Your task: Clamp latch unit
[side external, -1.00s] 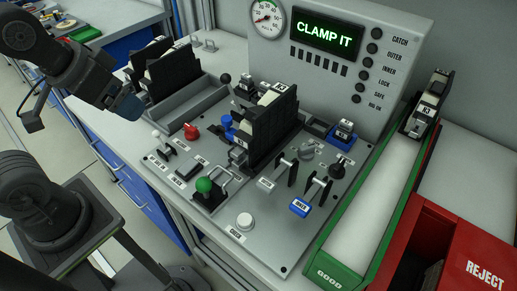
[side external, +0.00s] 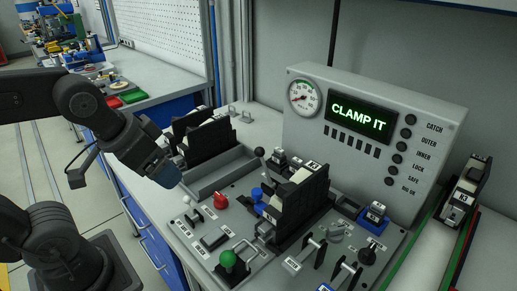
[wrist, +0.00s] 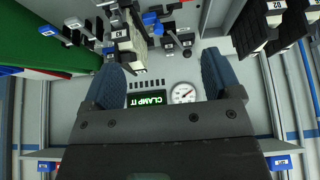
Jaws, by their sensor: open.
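A black and cream latch unit (side external: 303,196) stands upright in the fixture on the grey plate (side external: 197,232); it also shows in the wrist view (wrist: 130,42). Left of its foot is a blue clamp-like part (side external: 257,196); I cannot tell whether it presses on the unit. A green-knobbed lever (side external: 228,258) with a bent metal bar stands in front. A red knob (side external: 221,202) sits farther back. My gripper (side external: 165,174) is open and empty, in the air left of the plate, apart from the unit. Its two fingers (wrist: 161,78) are spread in the wrist view.
The console display (side external: 359,116) reads "CLAMP IT"; its column of round lamps (side external: 399,158) looks dark. A tray (side external: 215,173) with more black units is behind left. Labelled levers (side external: 310,250) stand in front of the fixture. Another unit (side external: 465,192) sits on the green-edged track at right.

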